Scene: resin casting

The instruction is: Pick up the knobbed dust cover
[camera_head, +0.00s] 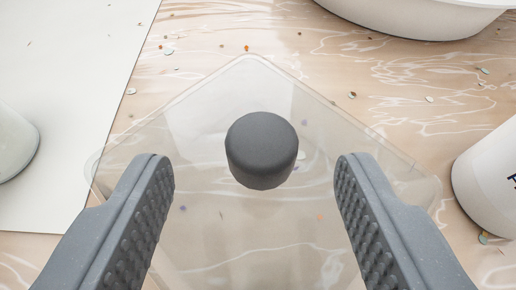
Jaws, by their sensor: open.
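The knobbed dust cover (215,105) is a clear, rounded-corner cover in the middle of the view, turned so that a corner points away from me. A dark grey round knob (262,148) stands on its top. My gripper (254,165) is open, with one ridged finger on each side of the knob and a clear gap to it on both sides. The fingers hide the cover's left and right lower parts. I cannot tell how high the fingertips are above the cover.
A white sheet (70,60) lies at the left, with a pale rounded container (12,143) on it. A white bowl (415,18) stands at the back right. A white cylinder with dark lettering (485,185) stands close at the right. Small flakes dot the glossy tan table (330,65).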

